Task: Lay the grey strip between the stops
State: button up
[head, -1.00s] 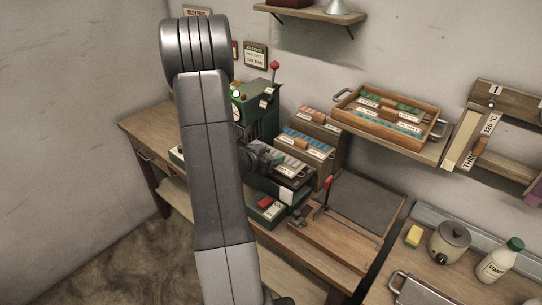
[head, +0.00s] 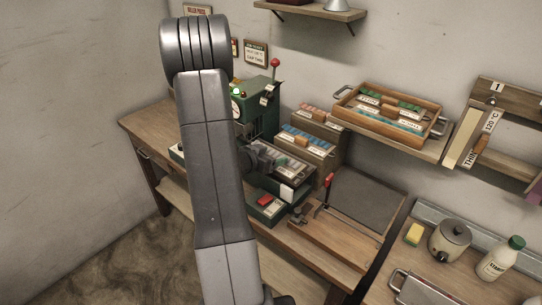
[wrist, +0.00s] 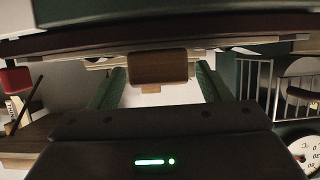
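My gripper (wrist: 163,82) shows in the wrist view with its two green fingers apart. A wooden block (wrist: 158,66), like a handle, sits in the space between the fingertips, with a visible gap on each side. In the head view my gripper is mostly hidden behind my arm, and only a dark part of it shows beside the card boxes. A green machine (head: 262,104) with a red-knobbed lever stands on the bench behind my arm. I cannot make out a grey strip or the stops in either view.
Card boxes (head: 308,143) with coloured tabs stand right of the machine. A wooden tray (head: 388,115) sits on a wall shelf. A guillotine-like board (head: 362,200) with a red handle lies on the bench. A pot (head: 450,241) and a white bottle (head: 500,259) stand at the right.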

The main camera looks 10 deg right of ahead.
jog(key=v, duration=1.4)
jog(key=shift+b, duration=0.35)
jog(key=shift+d, duration=0.15)
jog(key=x, duration=1.3)
jog(key=shift+w+d+f+p, duration=0.2)
jog(key=shift+w+p, duration=0.05)
jog(key=shift+p, duration=0.1)
jog(key=shift+r, duration=0.35)
jog(key=shift+f, duration=0.1)
